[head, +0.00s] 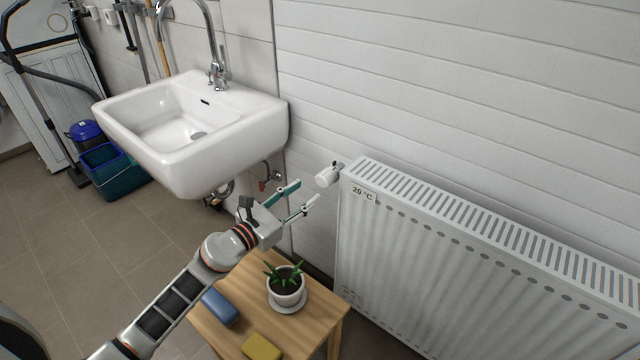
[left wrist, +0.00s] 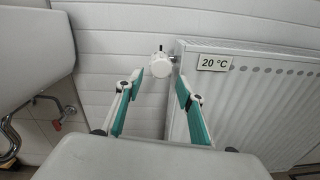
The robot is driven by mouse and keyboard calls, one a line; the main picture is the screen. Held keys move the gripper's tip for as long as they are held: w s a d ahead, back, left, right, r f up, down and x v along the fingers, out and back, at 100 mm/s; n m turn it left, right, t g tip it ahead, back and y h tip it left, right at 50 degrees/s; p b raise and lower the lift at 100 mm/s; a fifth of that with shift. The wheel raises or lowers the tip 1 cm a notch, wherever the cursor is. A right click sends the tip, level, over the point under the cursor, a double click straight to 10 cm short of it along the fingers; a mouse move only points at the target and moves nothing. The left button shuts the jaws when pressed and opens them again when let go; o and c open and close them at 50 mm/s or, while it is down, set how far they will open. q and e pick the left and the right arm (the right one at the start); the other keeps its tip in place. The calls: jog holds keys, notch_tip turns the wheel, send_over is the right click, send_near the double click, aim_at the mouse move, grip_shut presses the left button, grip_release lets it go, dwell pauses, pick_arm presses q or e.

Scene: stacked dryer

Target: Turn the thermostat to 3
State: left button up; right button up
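The thermostat (head: 327,176) is a white knob at the upper left end of the radiator (head: 420,250). In the left wrist view the thermostat (left wrist: 161,66) faces me, with a small dark mark above it; I cannot read any numbers on it. My left gripper (head: 304,194) is open and empty, a little to the left of the thermostat and apart from it. In the left wrist view its fingers (left wrist: 158,88) stand either side below the knob. A sign reading "20 °C" (left wrist: 214,63) is on the radiator. My right gripper is not in view.
A white sink (head: 190,130) hangs on the wall left of my left gripper. Below stands a wooden table (head: 325,312) with a potted plant (head: 286,288), a blue block (head: 220,307) and a yellow sponge (head: 261,347). Buckets (head: 108,170) stand far left.

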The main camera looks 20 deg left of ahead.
aim_at(321, 182)
pick_arm(q)
jog(key=x, duration=0.7)
jog(key=shift+b, duration=0.35)
jog(key=shift+s, duration=0.1)
jog(key=c, duration=0.8)
